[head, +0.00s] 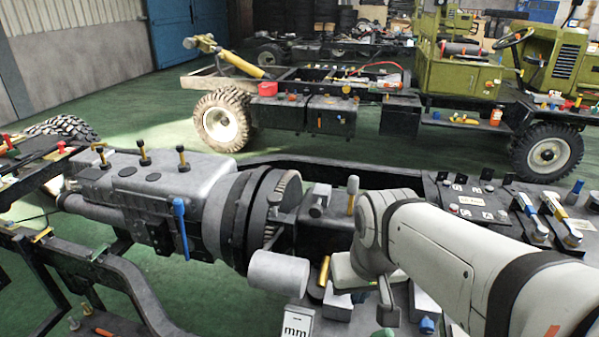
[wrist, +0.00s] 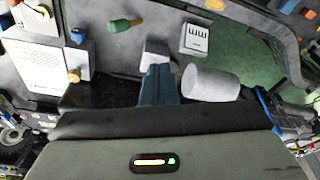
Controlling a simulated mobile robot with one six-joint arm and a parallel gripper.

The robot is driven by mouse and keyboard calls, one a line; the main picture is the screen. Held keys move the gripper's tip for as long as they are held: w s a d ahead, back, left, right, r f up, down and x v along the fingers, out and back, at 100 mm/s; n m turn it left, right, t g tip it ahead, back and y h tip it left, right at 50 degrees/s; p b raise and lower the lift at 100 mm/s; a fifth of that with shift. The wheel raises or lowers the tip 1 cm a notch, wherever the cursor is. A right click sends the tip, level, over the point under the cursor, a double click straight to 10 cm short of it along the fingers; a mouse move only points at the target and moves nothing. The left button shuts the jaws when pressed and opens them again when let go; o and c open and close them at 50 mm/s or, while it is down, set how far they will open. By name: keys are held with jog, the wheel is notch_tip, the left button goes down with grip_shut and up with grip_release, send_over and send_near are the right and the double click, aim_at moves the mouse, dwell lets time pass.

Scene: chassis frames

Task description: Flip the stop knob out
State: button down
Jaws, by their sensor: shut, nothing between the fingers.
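My gripper (wrist: 159,72) is shut and empty in the wrist view, its dark fingers together. The fingertips are over or beside a small pale block (wrist: 155,59); I cannot tell if they touch. In the head view the block (head: 337,306) sits below my wrist, and the arm largely hides my fingers. No part is clearly labelled as the stop knob. Knob-like parts near my gripper in the wrist view are a green handle with a reddish end (wrist: 122,24), a blue knob (wrist: 78,35) and a yellow knob (wrist: 74,75).
A pale grey cylinder (head: 278,272) stands out left of my gripper, close to my fingers. The gearbox (head: 150,195) with a blue lever (head: 181,225) lies left. A dark panel (head: 480,205) with levers is right.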

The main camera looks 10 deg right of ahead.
jog(key=w+d+r+m+g+p, duration=0.1)
jog(key=w+r+g+p, duration=0.15)
jog(key=w+r, duration=0.75)
jog(key=w+r+m+g+p, duration=0.15)
jog(key=w+p, duration=0.25)
jog(key=w, duration=1.4)
jog(key=m+g+y+p, duration=0.2)
jog(key=g+p, duration=0.1)
jog(key=p, duration=0.3)
send_over(322, 193)
notch_tip(322, 193, down, 9)
jog(key=shift+w+d+f, duration=0.15)
jog(key=shift+w+d, duration=0.25)
jog(key=shift+w, duration=0.05)
jog(key=b+x, duration=0.1)
jog(key=x, duration=0.2)
jog(key=shift+p+x, duration=0.3)
jog(key=shift+x, duration=3.15)
